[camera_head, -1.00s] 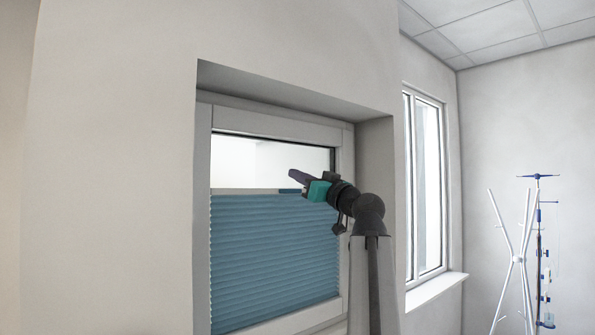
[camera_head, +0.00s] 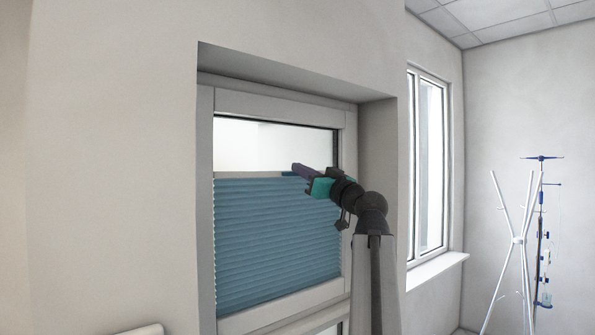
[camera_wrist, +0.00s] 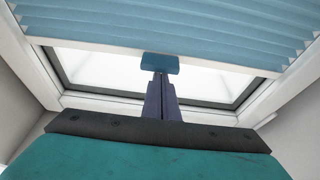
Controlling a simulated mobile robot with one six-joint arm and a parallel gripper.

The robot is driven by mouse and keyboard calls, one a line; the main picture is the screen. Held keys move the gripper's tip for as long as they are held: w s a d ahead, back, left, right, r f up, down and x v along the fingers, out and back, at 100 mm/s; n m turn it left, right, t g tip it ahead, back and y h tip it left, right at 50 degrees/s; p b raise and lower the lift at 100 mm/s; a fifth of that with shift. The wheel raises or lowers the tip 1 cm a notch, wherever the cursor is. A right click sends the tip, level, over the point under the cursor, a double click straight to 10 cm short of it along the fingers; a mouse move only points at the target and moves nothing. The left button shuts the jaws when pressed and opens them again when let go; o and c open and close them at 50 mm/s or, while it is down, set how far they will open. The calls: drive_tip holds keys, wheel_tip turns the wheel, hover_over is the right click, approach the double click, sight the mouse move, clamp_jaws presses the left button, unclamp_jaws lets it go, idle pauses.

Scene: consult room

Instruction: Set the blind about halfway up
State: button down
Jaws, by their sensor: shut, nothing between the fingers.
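The blue pleated blind (camera_head: 275,235) covers roughly the lower two thirds of the window, with bare glass (camera_head: 260,145) above its pale top rail (camera_head: 240,175). A small blue tab (camera_head: 287,173) sits on that rail. It also shows in the wrist view (camera_wrist: 160,63), where the blind (camera_wrist: 180,25) fills the top of the picture. My gripper (camera_head: 295,168) is shut and empty, with its tips at the tab. In the wrist view, the closed fingers (camera_wrist: 160,82) point straight at the tab and end at its near edge. I cannot tell whether they touch it.
The window sits in a recess with a white frame (camera_head: 205,200) and a side wall (camera_head: 377,140) close to my arm. A second window (camera_head: 430,160) with a sill (camera_head: 437,270) is to the right. A white coat stand (camera_head: 518,240) and a pole stand (camera_head: 541,230) are at far right.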

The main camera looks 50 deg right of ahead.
wheel_tip(320, 180, down, 13)
drive_tip(key=b, duration=1.4)
idle(0.4)
drive_tip(key=s+a+b, duration=0.1)
drive_tip(key=s+b, duration=0.2)
drive_tip(key=s, duration=0.6)
drive_tip(key=shift+s+r, duration=0.2)
drive_tip(key=shift+r, duration=0.05)
idle(0.6)
idle(0.4)
